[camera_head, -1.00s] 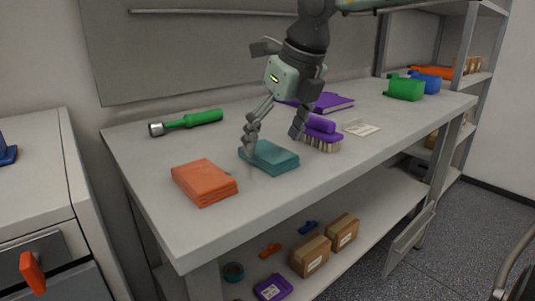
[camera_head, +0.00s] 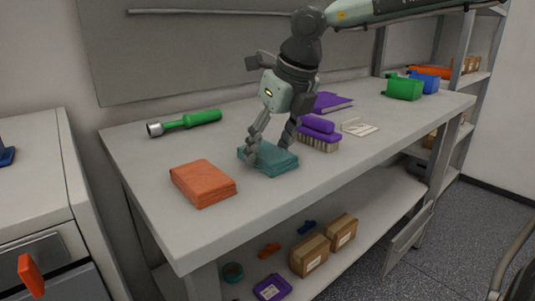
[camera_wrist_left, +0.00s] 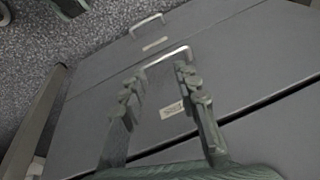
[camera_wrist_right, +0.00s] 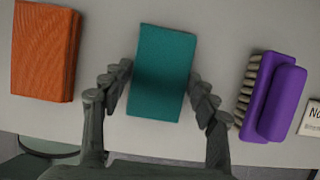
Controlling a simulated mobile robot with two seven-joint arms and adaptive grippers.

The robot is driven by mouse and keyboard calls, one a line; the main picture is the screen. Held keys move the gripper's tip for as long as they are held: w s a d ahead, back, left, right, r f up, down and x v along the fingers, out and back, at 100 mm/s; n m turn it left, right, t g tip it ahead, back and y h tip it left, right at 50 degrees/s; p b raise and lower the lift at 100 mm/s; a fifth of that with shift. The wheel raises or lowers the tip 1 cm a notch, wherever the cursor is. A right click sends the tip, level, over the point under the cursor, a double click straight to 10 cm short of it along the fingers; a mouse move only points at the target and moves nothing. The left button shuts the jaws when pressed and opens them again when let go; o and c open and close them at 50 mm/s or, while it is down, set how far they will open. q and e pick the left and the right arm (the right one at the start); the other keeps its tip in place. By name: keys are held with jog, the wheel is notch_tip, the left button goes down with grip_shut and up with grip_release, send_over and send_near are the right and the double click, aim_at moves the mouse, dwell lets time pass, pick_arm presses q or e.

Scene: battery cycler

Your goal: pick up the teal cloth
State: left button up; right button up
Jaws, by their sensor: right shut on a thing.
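The teal cloth (camera_head: 270,162) is a folded flat stack on the workbench, between the orange cloth and the purple brush. My right gripper (camera_head: 270,146) points down over it and is shut on it. In the right wrist view the teal cloth (camera_wrist_right: 164,65) lies between the two fingers of that gripper (camera_wrist_right: 160,76), one at each long side. The cloth appears to rest on the bench still; any small gap beneath cannot be told. My left gripper (camera_wrist_left: 158,75) shows only in its own wrist view, with its fingers apart and nothing between them.
An orange cloth stack (camera_head: 203,183) lies to the left and a purple brush (camera_head: 318,136) close on the right. A green-handled tool (camera_head: 186,122), a purple book (camera_head: 330,102) and a card (camera_head: 359,128) lie farther off. Grey drawers (camera_wrist_left: 230,60) face my left gripper.

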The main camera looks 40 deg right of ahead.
aim_at(266, 152)
jog(key=shift+r, duration=0.5)
jog(key=r, duration=0.3)
jog(key=shift+w+a+r, duration=0.2)
jog(key=shift+a+r, duration=0.05)
jog(key=w+a+r, duration=0.5)
jog(key=a+r, duration=0.1)
jog(key=a, duration=0.4)
jog(key=shift+r, duration=0.25)
jog(key=o, duration=0.5)
jog(key=shift+d, duration=0.1)
jog(key=c, duration=0.4)
pick_arm(q)
jog(key=shift+s+a+r, duration=0.1)
jog(key=shift+s+r, duration=0.15)
jog(key=shift+r, duration=0.3)
